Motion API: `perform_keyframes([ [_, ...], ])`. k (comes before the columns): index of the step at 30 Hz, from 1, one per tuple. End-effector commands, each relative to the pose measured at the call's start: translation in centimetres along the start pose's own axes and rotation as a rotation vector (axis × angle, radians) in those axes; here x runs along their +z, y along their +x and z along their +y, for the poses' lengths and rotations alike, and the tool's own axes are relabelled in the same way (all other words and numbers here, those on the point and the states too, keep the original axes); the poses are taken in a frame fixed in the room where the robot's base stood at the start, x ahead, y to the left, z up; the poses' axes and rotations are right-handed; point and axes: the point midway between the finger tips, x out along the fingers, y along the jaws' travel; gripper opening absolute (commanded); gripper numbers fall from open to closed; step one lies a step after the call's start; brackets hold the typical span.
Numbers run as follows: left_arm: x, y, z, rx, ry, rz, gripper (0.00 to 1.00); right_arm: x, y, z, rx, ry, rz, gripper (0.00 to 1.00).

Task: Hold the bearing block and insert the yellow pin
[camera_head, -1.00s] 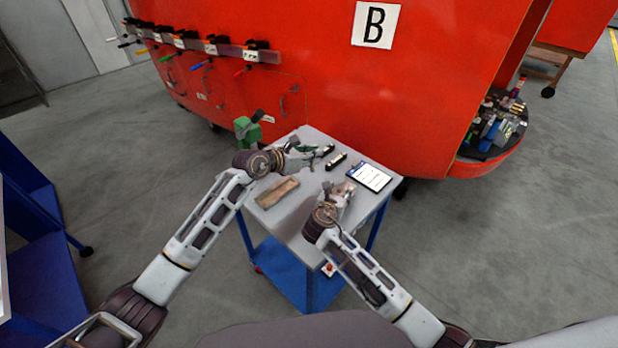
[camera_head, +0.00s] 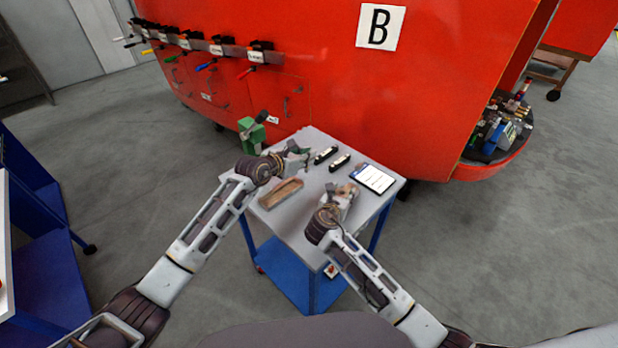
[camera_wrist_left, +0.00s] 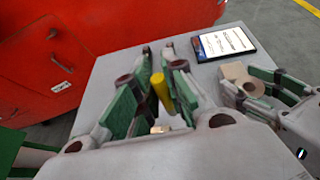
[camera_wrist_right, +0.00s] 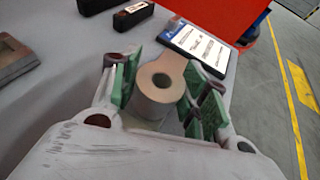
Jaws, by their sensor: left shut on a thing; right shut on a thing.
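The yellow pin (camera_wrist_left: 160,92) is between the green pads of my left gripper (camera_wrist_left: 163,85), which is shut on it; it stands slightly tilted in the left wrist view. In the head view my left gripper (camera_head: 303,152) is over the table's back left part, and the pin cannot be made out there. My right gripper (camera_head: 347,190) is shut on the beige bearing block (camera_wrist_right: 165,78), whose round boss shows a dark hole in the right wrist view. The block also shows in the left wrist view (camera_wrist_left: 237,72), to the right of the pin and apart from it.
The grey tabletop (camera_head: 310,190) carries a brown tray (camera_head: 281,193), two black blocks (camera_head: 326,155) (camera_head: 340,162) and a tablet (camera_head: 372,179). A green fixture (camera_head: 252,132) stands at the back left. The red train nose (camera_head: 330,80) rises behind the table.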

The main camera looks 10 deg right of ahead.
Motion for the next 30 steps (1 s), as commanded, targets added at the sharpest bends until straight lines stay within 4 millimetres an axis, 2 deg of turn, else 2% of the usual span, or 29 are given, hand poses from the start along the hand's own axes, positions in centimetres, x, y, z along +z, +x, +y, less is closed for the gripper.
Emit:
perform_keyframes([
  [1,-0.7,0.2,0.0,-0.001,-0.002,0.002,0.0,-0.9,0.0,-0.1,-0.004,-0.007,0.014,0.04],
  [12,-4.6,1.9,0.0,0.0,-0.001,0.0,0.0,-0.9,0.0,-0.2,-0.004,-0.007,0.015,0.04],
  [25,-5.1,2.1,0.0,-0.001,0.0,-0.001,0.0,-1.0,0.0,-0.2,-0.004,-0.007,0.015,0.04],
  [30,-6.3,2.6,0.0,0.0,-0.002,0.002,0.0,-1.0,0.0,-0.1,-0.004,-0.007,0.015,0.04],
])
